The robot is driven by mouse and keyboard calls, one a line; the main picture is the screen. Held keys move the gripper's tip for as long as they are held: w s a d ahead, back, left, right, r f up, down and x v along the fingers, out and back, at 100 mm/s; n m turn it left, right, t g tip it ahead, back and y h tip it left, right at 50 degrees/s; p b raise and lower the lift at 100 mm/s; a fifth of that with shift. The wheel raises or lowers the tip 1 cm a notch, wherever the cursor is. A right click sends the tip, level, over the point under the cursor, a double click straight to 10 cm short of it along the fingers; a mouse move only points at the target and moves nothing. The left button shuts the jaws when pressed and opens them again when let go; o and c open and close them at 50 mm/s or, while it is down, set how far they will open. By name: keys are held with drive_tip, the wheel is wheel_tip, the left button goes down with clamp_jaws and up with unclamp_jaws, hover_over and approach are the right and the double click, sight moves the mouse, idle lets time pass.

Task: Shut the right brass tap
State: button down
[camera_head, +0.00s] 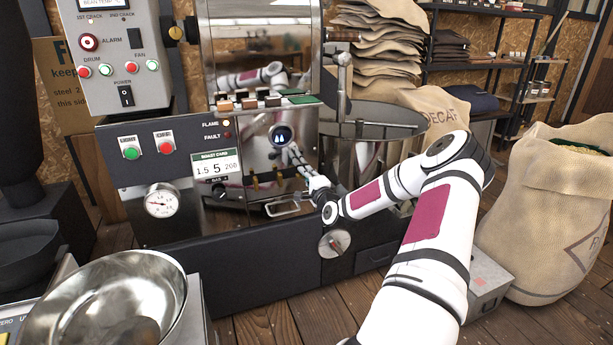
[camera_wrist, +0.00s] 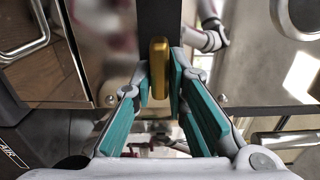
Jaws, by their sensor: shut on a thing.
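A brass tap handle (camera_wrist: 159,68) stands between the teal pads of my gripper (camera_wrist: 160,84) in the wrist view, which is shut on it. In the head view my gripper (camera_head: 311,181) is at the front of the roaster's shiny panel, at the right end of the row of taps. Two small brass taps, a left one (camera_head: 254,183) and another (camera_head: 280,178), show to the left of my gripper. The held tap is hidden by my gripper in the head view, and its exact turn is hard to tell.
The mirror-like panel (camera_head: 262,158) reflects my head and arm. A metal handle (camera_head: 283,208) juts out below the taps. A round steel drum (camera_head: 372,130) stands behind my arm, a steel bowl (camera_head: 107,300) at lower left, and a burlap sack (camera_head: 548,215) at right.

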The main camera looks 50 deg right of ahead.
drive_tip(key=shift+f, duration=0.1)
drive_tip(key=c, duration=1.6)
unclamp_jaws()
drive_tip(key=shift+c, duration=0.2)
drive_tip(key=v, duration=1.2)
drive_tip(key=shift+s, duration=0.1)
